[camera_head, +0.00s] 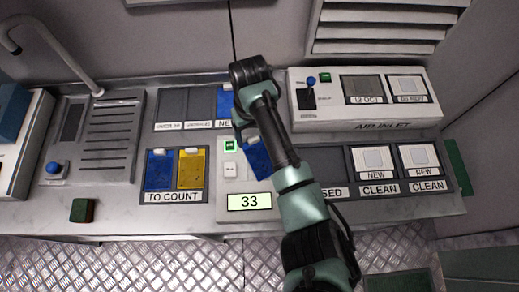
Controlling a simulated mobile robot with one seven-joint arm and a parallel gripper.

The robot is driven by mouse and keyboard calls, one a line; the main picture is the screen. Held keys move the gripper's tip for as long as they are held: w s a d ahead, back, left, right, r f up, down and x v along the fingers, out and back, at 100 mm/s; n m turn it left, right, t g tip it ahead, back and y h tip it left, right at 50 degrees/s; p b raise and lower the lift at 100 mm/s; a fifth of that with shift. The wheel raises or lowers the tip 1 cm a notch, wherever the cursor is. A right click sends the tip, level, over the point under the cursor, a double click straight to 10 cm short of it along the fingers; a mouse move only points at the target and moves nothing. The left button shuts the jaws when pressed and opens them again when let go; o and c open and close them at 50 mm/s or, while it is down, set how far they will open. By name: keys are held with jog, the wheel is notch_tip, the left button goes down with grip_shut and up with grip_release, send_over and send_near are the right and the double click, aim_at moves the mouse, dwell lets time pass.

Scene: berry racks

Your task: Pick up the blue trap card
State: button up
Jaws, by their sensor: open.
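A blue card (158,170) lies in the left slot of the TO COUNT tray (172,197), beside a yellow card (191,168). Another blue card (257,158) is on the counter unit reading 33, partly hidden by my arm. A third blue patch (225,101) shows in a slot at the back, also partly covered. My gripper (241,131) is over the bench near the counter unit, right of the TO COUNT tray. It is open; its fingers are small and dark, and I see nothing held between them.
The counter display (249,202) is at the bench front. An AIR INLET box (366,97) stands at the back right, with white cards in CLEAN slots (419,186) before it. A bent pipe (75,62) rises at the left. A green block (82,210) sits at the front left.

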grip_shut()
dwell(0.3)
